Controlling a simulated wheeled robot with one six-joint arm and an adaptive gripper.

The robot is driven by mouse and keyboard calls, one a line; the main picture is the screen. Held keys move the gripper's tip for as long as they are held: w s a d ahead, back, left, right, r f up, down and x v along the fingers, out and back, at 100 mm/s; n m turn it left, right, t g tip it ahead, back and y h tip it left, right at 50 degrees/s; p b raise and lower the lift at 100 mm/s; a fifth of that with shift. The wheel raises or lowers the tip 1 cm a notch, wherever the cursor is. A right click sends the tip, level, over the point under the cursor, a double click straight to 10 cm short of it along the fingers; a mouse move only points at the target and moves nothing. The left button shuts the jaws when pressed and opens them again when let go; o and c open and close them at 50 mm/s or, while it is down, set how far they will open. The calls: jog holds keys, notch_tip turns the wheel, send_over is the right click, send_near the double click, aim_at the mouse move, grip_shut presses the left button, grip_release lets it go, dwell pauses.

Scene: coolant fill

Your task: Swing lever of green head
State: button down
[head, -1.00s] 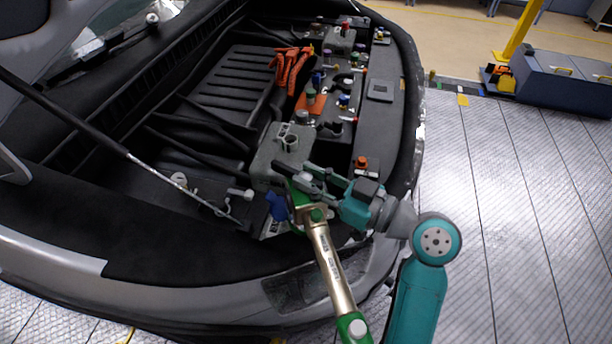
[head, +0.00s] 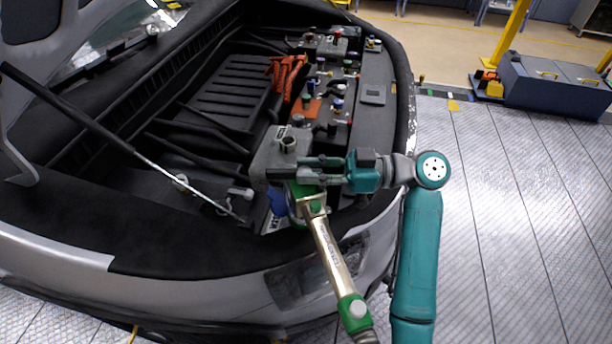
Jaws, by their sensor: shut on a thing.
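The green head (head: 306,190) sits at the front right corner of the open engine bay, by a grey coolant tank (head: 270,150). Its silver handle (head: 328,248) slopes down toward the front, with a green collar and a hose at its lower end. My gripper (head: 292,172) lies level across the top of the green head, pointing left. It is shut on the head's lever, which is mostly hidden by the fingers. A blue part (head: 278,202) shows just left of the head.
A hood strut (head: 120,146) crosses the left of the bay. Orange cables (head: 287,72) and several coloured caps lie behind the tank. The car's front edge is below the head. Open floor (head: 520,190) lies to the right, with a blue-grey chest (head: 556,82) farther back.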

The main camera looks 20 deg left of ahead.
jog(key=shift+w+n+g+h, duration=0.1)
jog(key=shift+n+g+h, duration=0.6)
jog(key=shift+g, duration=0.4)
jog(key=shift+n+g, duration=0.3)
jog(key=c, duration=0.9)
grip_release()
jog(key=shift+c, duration=0.2)
jog(key=v, duration=1.2)
